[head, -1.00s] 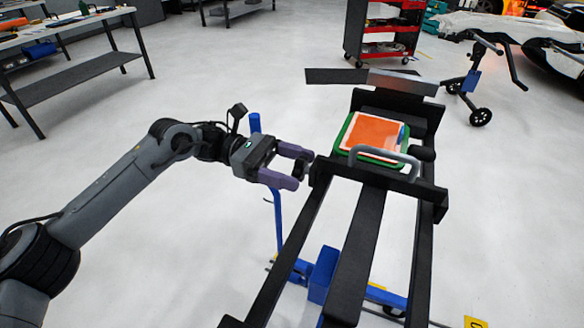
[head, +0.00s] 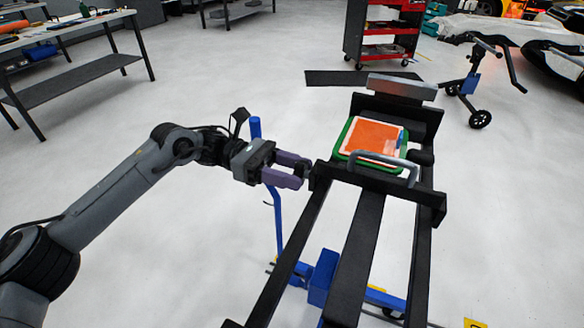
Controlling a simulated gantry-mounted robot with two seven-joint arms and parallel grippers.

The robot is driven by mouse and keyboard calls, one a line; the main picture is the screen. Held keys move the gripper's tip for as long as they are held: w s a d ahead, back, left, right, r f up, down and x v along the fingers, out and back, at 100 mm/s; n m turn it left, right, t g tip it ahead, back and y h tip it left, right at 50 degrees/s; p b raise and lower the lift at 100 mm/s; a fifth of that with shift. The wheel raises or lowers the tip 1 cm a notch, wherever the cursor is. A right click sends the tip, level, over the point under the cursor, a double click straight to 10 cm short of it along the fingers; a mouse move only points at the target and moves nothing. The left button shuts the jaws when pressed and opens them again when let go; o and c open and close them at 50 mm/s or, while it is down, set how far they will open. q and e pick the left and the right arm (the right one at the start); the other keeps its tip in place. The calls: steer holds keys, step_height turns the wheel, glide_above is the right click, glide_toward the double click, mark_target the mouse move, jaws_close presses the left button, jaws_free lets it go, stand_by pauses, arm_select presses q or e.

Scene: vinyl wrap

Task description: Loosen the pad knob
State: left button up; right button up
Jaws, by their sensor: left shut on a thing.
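The pad knob (head: 307,170) is a small dark piece at the left end of the black frame's front crossbar, mostly hidden by the fingers. My left gripper (head: 303,171) comes in from the left and is shut on it, its purple fingers on either side. The black frame (head: 430,199) carries a green tray (head: 344,139) with an orange pad, behind a grey curved handle (head: 384,158). My right gripper is not in view.
Long black rails (head: 362,245) run toward me over a blue stand (head: 322,275). A red tool cart (head: 385,32) stands behind, a blue-and-black wheeled stand (head: 470,85) at right, and a workbench (head: 75,75) at left. The floor between is clear.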

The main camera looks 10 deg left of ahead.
arm_select(q)
steer(key=n+p, duration=0.4)
steer(key=n, duration=0.7)
steer(key=n+p, duration=0.5)
steer(key=n, duration=0.7)
steer(key=n+p, duration=0.5)
steer(key=n, duration=0.6)
steer(key=shift+r, duration=0.3)
steer(key=shift+n, duration=0.4)
steer(key=o, duration=1)
steer(key=shift+o, duration=0.2)
